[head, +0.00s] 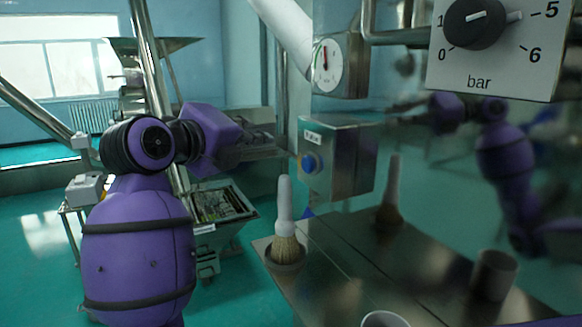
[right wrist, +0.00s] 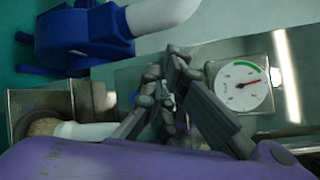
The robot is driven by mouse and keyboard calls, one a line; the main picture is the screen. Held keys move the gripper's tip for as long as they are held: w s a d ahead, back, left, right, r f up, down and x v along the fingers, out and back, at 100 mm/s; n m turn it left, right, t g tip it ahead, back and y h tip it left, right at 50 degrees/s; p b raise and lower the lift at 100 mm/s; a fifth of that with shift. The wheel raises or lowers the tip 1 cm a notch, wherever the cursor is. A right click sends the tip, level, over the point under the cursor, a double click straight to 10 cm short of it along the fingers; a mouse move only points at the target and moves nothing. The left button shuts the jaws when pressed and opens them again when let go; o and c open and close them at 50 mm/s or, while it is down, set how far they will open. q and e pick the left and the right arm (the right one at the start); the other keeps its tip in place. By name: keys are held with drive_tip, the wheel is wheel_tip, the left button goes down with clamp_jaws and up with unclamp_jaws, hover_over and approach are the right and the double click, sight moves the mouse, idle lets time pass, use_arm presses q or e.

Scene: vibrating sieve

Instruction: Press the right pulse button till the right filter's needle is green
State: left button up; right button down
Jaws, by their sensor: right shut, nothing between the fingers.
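A steel box (head: 345,158) on the wall carries a round blue button (head: 309,164) on its left face, in the head view. My right gripper (head: 288,153) is shut and empty, with its fingertips just left of the button; I cannot tell whether they touch it. A round white gauge (head: 327,66) hangs above the box. In the right wrist view the gauge (right wrist: 243,87) has a red needle just outside the end of its green arc. My left gripper is not in view.
A brush (head: 285,215) with a white handle stands on the steel table (head: 335,270) below the box. A dial marked bar (head: 475,22) is at upper right. The shiny steel wall mirrors the brush and my arm. A hopper machine (head: 150,45) stands behind my arm.

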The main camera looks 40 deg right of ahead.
sight(307, 165)
drive_tip(key=shift+a+f+n+y, duration=1.3)
drive_tip(key=shift+f+y, duration=0.4)
drive_tip(key=shift+f, duration=1.65)
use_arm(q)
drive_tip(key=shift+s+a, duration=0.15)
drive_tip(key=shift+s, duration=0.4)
use_arm(e)
drive_tip(key=s+d, duration=0.1)
drive_tip(key=d, duration=0.7)
drive_tip(key=shift+d, duration=0.35)
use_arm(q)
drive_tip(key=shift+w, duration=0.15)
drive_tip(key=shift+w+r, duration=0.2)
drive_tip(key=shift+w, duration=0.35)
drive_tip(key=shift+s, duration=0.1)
